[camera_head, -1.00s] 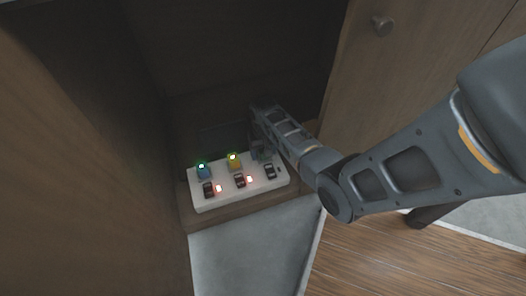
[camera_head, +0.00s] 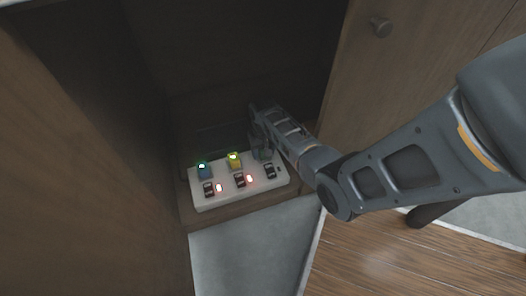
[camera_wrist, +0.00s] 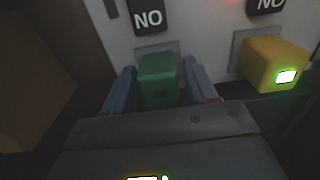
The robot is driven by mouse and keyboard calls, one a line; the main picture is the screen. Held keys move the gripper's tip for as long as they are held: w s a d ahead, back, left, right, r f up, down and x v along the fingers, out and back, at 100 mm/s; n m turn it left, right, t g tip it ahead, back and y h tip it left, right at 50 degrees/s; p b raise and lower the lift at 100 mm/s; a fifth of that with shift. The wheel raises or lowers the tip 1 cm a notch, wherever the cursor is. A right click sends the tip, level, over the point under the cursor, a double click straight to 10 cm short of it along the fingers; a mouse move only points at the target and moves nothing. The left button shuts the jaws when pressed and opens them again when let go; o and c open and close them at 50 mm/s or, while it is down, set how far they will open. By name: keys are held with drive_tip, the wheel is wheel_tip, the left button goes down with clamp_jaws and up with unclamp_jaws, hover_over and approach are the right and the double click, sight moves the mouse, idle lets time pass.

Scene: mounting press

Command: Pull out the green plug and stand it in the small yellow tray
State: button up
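The green plug (camera_wrist: 158,78) sits at its socket on the white power strip (camera_wrist: 185,22), in the middle of the wrist view. My gripper (camera_wrist: 159,82) has its two blue fingers on either side of the plug. A narrow gap seems to show at each side, so the fingers look open around it. In the head view my gripper (camera_head: 259,140) is over the right end of the power strip (camera_head: 210,205) and mostly hides the plug. The small yellow tray is not in view.
A yellow plug (camera_wrist: 275,65) with a lit face is close to my right finger; it also shows in the head view (camera_head: 234,160). A blue plug (camera_head: 204,170) is at the strip's left. Dark cabinet walls enclose the strip; a wooden door (camera_head: 400,90) stands at right.

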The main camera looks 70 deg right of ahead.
clamp_jaws()
idle(0.3)
drive_tip(key=shift+r, duration=0.15)
drive_tip(key=shift+r+p, duration=2.9)
drive_tip(key=shift+p, duration=0.2)
drive_tip(key=shift+r+p, duration=2)
drive_tip(key=shift+p, duration=0.15)
